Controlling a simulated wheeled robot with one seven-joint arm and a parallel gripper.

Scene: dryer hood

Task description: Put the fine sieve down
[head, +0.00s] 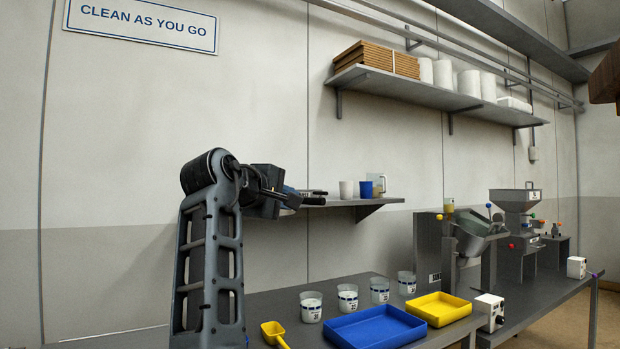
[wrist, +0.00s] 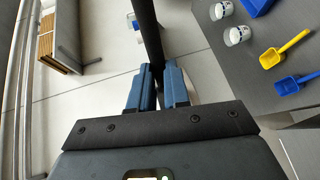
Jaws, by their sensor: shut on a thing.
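My gripper (head: 300,198) is at the end of my raised arm, beside the left end of the small wall shelf (head: 370,202) in the head view. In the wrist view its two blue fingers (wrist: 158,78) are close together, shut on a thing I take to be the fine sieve. A long dark bar (wrist: 147,28) runs out from between the fingers there; I cannot tell whether it is the sieve seen edge-on or the shelf behind. The sieve's mesh and rim cannot be made out in either view.
The small shelf carries a white cup (head: 346,190), a blue cup (head: 366,190) and a jug (head: 379,184). Below, the bench holds several labelled beakers (head: 311,307), a blue tray (head: 375,328), a yellow tray (head: 438,309) and a yellow scoop (head: 273,333). A blue scoop (wrist: 288,86) shows in the wrist view.

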